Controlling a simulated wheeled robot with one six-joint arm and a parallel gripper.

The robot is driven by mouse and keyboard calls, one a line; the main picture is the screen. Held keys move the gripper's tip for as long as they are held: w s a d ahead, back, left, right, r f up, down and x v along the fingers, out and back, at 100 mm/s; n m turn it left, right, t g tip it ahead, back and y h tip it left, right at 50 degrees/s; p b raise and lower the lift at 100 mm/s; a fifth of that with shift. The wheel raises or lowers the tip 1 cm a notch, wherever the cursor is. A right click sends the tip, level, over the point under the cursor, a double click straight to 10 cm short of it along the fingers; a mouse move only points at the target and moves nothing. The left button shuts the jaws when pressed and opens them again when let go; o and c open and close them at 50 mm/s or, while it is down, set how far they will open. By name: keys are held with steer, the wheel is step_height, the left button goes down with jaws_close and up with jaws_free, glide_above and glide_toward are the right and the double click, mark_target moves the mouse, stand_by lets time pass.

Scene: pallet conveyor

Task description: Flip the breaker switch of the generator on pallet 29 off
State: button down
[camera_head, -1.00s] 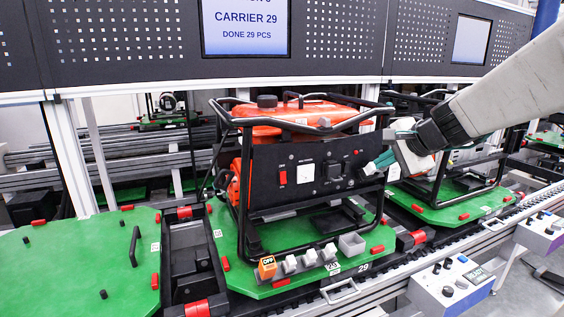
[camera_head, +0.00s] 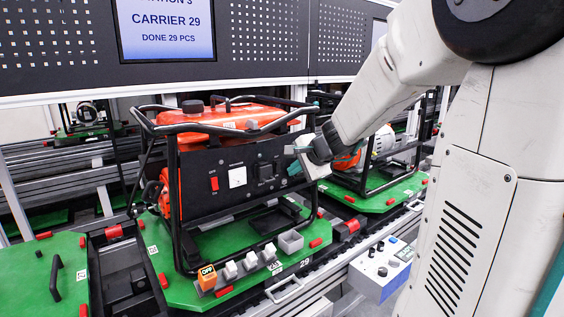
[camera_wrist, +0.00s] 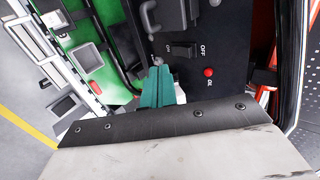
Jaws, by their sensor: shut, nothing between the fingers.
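The orange generator (camera_head: 205,122) in a black tube frame stands on green pallet 29 (camera_head: 250,293). Its black front panel (camera_head: 205,205) bears a red rocker switch (camera_head: 214,184), a white-faced square and dark fittings. The wrist view shows a black switch (camera_wrist: 183,50) on the panel with OFF lettering beside it, and a small red button (camera_wrist: 208,72). My gripper (camera_head: 297,169) is at the panel's right end, its teal fingers (camera_wrist: 158,88) shut and empty, just below and left of the black switch in the wrist view. I cannot tell whether they touch the panel or which way the switch lies.
The frame's black tubes (camera_head: 306,215) stand close around the panel. An orange OFF block (camera_head: 207,277) and several grey-white blocks sit on the pallet's front edge. A second generator (camera_head: 378,143) stands on the right. A control box (camera_head: 380,271) is at the front right.

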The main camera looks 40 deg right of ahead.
mark_target(279, 162)
steer(key=shift+w+r, duration=0.1)
steer(key=shift+w, duration=2.05)
steer(key=shift+w+r, duration=0.15)
steer(key=shift+w, duration=0.1)
steer(key=shift+r, duration=0.1)
steer(key=shift+r, duration=0.7)
steer(key=shift+s+a, duration=0.1)
